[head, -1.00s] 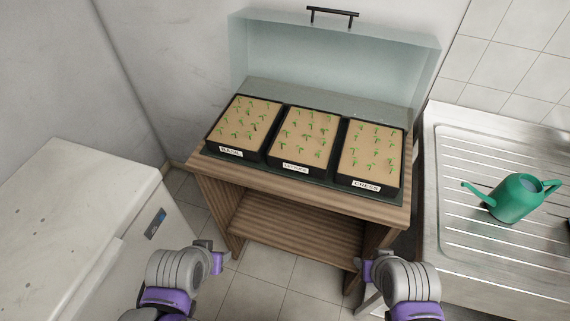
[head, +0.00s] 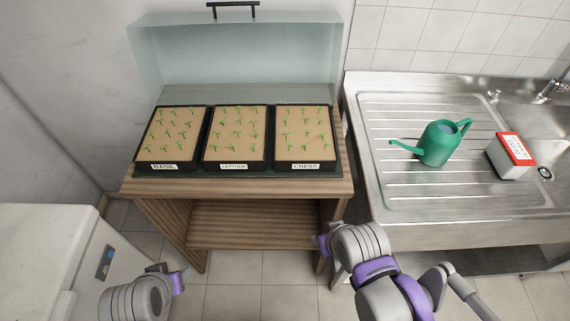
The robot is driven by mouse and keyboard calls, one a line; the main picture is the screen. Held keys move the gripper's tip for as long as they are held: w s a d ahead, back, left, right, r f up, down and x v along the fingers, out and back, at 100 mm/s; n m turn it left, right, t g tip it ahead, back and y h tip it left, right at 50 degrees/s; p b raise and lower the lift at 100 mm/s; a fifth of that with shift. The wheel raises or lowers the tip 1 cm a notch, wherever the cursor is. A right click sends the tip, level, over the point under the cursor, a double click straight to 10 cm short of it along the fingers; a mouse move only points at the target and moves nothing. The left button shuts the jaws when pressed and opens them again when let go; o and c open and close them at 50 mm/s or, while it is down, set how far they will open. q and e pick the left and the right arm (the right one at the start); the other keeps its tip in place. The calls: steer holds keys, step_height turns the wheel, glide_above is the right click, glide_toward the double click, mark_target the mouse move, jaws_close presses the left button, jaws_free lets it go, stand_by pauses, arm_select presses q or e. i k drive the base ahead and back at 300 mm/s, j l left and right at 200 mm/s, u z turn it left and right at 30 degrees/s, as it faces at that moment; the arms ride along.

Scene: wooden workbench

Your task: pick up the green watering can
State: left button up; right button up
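The green watering can (head: 438,144) stands upright on the ribbed steel drainboard (head: 380,200) at the right of the head view. Its spout points left and its handle is on the right. My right gripper (head: 322,243) is in front of the bench's right leg, below and left of the can and well apart from it. My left gripper (head: 178,281) is low at the left, near the white cabinet. Neither gripper is near the can. The fingers of both are small and seen edge-on, so I cannot tell whether they are open.
A wooden bench (head: 240,188) holds three seedling trays (head: 238,168) under a raised clear cover (head: 240,60). A red and white box (head: 511,155) stands right of the can beside the sink (head: 540,115). A white cabinet (head: 45,255) is at the left.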

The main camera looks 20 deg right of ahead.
mark_target(438, 141)
steer(key=z, duration=1.85)
steer(key=i+l, duration=0.1)
steer(key=l, duration=0.3)
steer(key=i+l+u, duration=0.1)
steer(key=l, duration=0.3)
steer(key=i+l, duration=0.15)
steer(key=l, duration=0.3)
steer(key=i+l, duration=0.1)
steer(key=l, duration=0.3)
steer(key=i+l+u, duration=0.1)
steer(key=l, duration=0.3)
steer(key=i+l, duration=0.15)
steer(key=l, duration=0.2)
steer(key=i+l+u, duration=0.1)
steer(key=l, duration=0.3)
steer(key=i+j, duration=0.25)
steer(key=j, duration=0.15)
